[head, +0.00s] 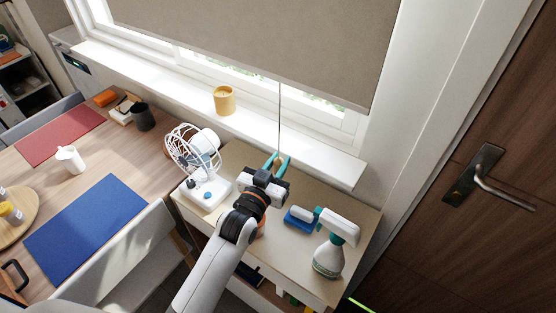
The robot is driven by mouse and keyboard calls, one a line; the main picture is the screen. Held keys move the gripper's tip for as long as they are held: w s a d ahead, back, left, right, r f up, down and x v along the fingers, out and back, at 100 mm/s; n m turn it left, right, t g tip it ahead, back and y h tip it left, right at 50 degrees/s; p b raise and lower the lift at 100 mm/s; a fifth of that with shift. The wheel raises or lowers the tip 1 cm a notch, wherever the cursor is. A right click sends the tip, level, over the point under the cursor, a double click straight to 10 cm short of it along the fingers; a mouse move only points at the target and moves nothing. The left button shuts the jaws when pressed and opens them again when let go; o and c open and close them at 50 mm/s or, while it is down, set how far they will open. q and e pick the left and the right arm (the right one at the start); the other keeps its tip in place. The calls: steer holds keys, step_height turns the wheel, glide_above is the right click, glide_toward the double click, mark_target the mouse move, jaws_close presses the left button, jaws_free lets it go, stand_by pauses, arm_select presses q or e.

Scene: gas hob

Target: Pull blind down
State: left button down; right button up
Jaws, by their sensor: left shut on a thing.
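The grey-beige blind (270,35) hangs over the upper part of the window, and its lower edge leaves a strip of window uncovered above the sill. A thin dark pull cord (279,115) hangs from the blind's lower edge. My left gripper (278,160), with teal fingers, is shut on the lower end of the cord, in front of the sill and above the small cabinet. The cord looks straight and nearly upright. The fingers partly hide its end. My right gripper is not in view.
A white fan (195,155) stands left of my left arm on the cabinet top (350,205). A spray bottle (330,250) and a blue brush (299,218) are to its right. A yellow cup (224,100) stands on the sill (310,158). A wooden door (500,150) is at right.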

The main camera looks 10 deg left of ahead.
arm_select(q)
steer(key=shift+s+d+f, duration=0.1)
steer(key=shift+d+f, duration=0.1)
steer(key=shift+f, duration=0.7)
steer(key=shift+r, duration=0.1)
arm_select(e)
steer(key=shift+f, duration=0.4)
arm_select(q)
steer(key=c, duration=1.5)
jaws_free()
steer(key=o, duration=0.3)
steer(key=shift+d+r, duration=0.1)
steer(key=shift+d, duration=0.2)
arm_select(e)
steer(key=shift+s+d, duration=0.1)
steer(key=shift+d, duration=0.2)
